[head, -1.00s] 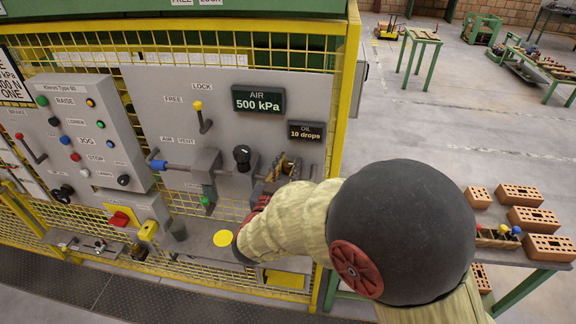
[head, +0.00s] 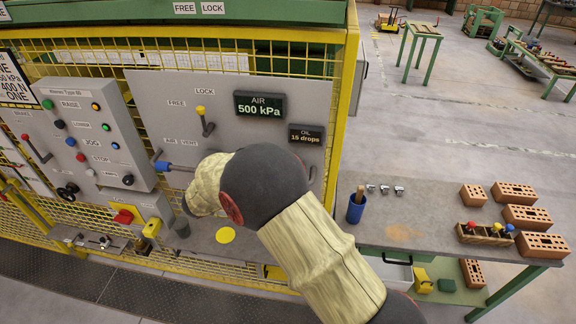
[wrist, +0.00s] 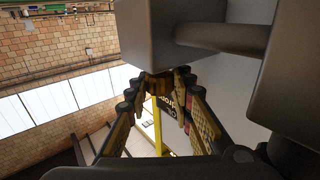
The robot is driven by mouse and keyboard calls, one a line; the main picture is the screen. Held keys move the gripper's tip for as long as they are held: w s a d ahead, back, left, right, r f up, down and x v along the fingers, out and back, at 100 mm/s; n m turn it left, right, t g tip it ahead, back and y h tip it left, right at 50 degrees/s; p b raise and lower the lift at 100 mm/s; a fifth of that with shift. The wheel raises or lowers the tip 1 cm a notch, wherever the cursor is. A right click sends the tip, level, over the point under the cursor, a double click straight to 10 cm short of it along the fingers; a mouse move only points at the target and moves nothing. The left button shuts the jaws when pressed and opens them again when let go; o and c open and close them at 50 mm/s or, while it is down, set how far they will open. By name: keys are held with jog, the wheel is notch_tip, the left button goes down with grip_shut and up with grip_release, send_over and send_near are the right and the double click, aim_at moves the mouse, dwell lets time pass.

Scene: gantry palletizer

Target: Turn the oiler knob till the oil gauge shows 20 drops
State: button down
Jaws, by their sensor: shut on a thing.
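The oil gauge (head: 306,135) on the grey panel reads "15 drops". In the wrist view, my gripper (wrist: 160,92) is closed around a small brownish-gold piece (wrist: 154,84), which appears to be the oiler knob, just under a grey block. Only part of the knob shows between the fingers. In the head view my own arm covers the gripper, the knob and the oiler.
The air gauge (head: 259,105) reads 500 kPa. A yellow-tipped lever (head: 203,118) stands under the LOCK label. A grey button box (head: 90,135) is at left.

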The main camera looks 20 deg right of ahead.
jog(key=shift+r+m+g, duration=0.25)
jog(key=shift+m+g, duration=0.15)
jog(key=shift+g, duration=0.1)
jog(key=c, duration=2)
grip_release()
jog(key=o, duration=0.5)
jog(key=shift+f, duration=0.15)
jog(key=shift+c, duration=0.2)
jog(key=s+a, duration=0.2)
jog(key=a, duration=0.9)
jog(key=shift+a, duration=0.4)
